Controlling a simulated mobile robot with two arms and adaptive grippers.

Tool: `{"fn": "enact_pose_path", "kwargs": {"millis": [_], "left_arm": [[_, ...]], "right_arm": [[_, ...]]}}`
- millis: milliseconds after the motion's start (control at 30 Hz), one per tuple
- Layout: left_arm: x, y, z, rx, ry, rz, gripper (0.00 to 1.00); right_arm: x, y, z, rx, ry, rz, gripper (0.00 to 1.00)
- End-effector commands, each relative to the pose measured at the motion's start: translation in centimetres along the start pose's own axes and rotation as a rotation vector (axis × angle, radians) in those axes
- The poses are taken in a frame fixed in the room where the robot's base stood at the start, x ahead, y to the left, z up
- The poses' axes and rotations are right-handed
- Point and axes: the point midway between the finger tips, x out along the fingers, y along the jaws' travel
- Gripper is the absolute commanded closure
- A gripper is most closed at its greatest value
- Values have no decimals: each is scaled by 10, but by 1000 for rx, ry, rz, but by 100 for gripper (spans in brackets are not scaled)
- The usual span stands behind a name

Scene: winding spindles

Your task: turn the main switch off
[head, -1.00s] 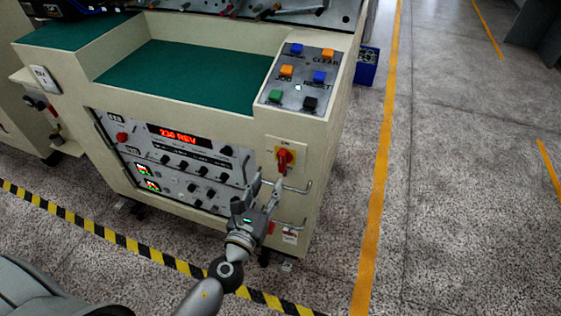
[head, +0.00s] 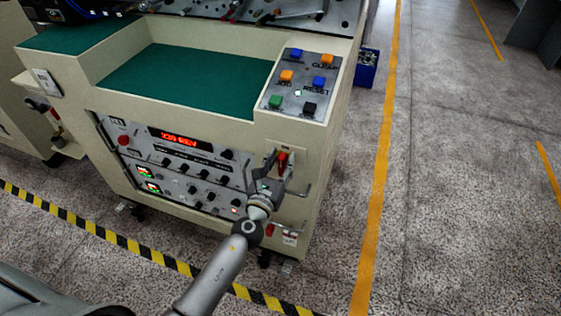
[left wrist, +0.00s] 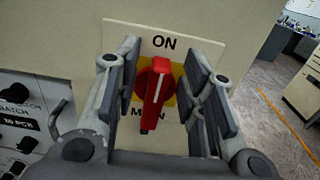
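The main switch is a red rotary handle (left wrist: 157,92) on a yellow and pale plate (left wrist: 180,38) marked "ON" above and "MAIN" below, on the machine's front. In the left wrist view the handle stands nearly upright, its white mark toward "ON". The switch also shows in the head view (head: 283,160), partly hidden by my gripper. My left gripper (left wrist: 162,88) is open, with one finger on each side of the handle and a gap visible on both sides. In the head view my left gripper (head: 279,165) reaches up to the switch. My right gripper is not in view.
A control panel with knobs (head: 185,165) and a red display (head: 179,137) lies to the left. A button panel (head: 298,82) is above. Open floor (head: 460,190) lies to the right.

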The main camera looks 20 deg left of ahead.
Motion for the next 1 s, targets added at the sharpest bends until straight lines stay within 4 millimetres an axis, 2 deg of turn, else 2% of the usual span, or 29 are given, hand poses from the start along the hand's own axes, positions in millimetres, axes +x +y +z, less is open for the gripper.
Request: {"fn": "enact_pose_path", "kwargs": {"millis": [100,400,767,1000], "left_arm": [[0,0,0,0,0,0,64],[0,0,0,0,0,0,100],[0,1,-1,-43,0,0,100],[0,6,-2,-185,-1,0,100]], "right_arm": [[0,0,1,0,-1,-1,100],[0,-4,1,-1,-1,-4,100],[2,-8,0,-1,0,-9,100],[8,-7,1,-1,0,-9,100]]}}
